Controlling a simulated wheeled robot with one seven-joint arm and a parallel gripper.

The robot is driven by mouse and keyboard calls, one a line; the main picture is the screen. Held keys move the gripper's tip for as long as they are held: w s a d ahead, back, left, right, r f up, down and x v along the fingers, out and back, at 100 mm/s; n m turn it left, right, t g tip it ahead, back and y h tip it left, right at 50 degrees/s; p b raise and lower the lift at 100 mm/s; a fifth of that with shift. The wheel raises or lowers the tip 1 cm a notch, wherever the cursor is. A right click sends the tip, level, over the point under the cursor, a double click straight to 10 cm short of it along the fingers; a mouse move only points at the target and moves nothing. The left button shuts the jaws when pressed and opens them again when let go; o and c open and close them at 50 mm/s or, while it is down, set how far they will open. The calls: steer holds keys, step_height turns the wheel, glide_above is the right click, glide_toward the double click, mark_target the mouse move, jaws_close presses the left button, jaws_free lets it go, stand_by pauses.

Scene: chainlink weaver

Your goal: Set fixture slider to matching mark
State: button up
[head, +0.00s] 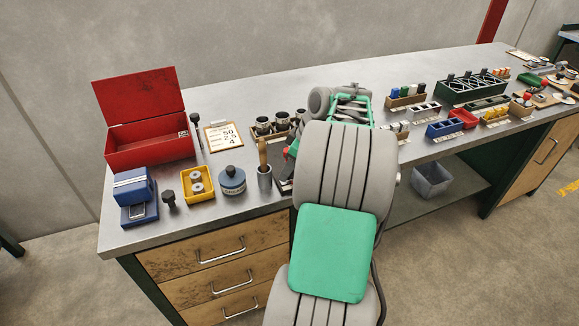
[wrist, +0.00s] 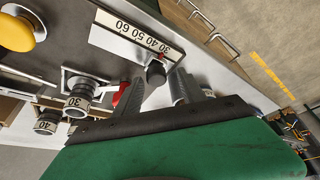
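The fixture slider shows in the wrist view as a black knob (wrist: 156,70) beside a white scale plate (wrist: 135,35) marked 30, 40, 50 and 60. The knob sits near the plate's lower right end; I cannot tell exactly which mark it meets. My gripper (wrist: 157,88) is open, with one dark finger on either side of the knob; contact is not clear. In the head view my arm hides the slider. A card on a clipboard (head: 224,136) shows handwritten numbers, the top one looking like 50.
In the wrist view, dark cylinders labelled 30 (wrist: 80,98) and 40 (wrist: 47,122) stand left of my gripper, with a yellow knob (wrist: 16,34) beyond. In the head view, a red box (head: 150,145), a yellow tray (head: 197,184) and a blue jar (head: 232,180) crowd the bench's left.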

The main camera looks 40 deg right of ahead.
steer(key=p+v, duration=0.1)
steer(key=v, duration=0.6)
steer(key=shift+s+d+r, duration=0.15)
steer(key=shift+r, duration=0.2)
